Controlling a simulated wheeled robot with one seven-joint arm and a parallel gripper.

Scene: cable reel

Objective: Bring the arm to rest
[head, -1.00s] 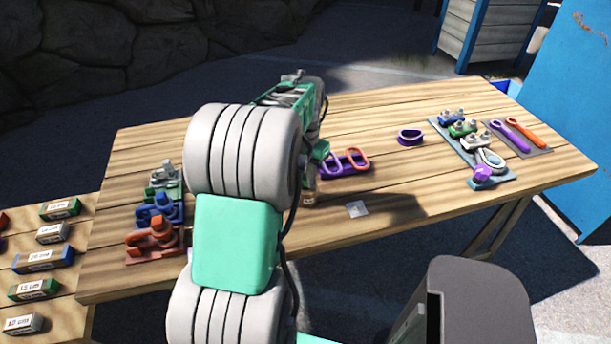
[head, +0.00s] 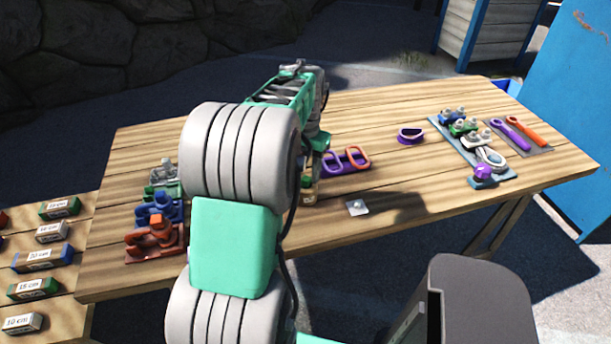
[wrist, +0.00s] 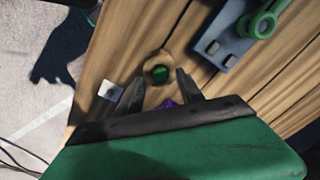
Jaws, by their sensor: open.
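My arm (head: 236,245) reaches out over the wooden table (head: 400,230), and in the head view its forearm hides most of my gripper. In the wrist view my gripper (wrist: 160,88) is open, its two dark fingers apart and pointing down at the planks. A small round green thing (wrist: 160,73) shows between the fingertips, with a bit of purple (wrist: 168,103) below it. I cannot tell how far below the fingers they lie. No finger is seen closed on anything.
Clamp-like parts in red (head: 155,240), blue (head: 158,210) and green stand left of my arm. A tray of fittings (head: 475,150) is farther right.

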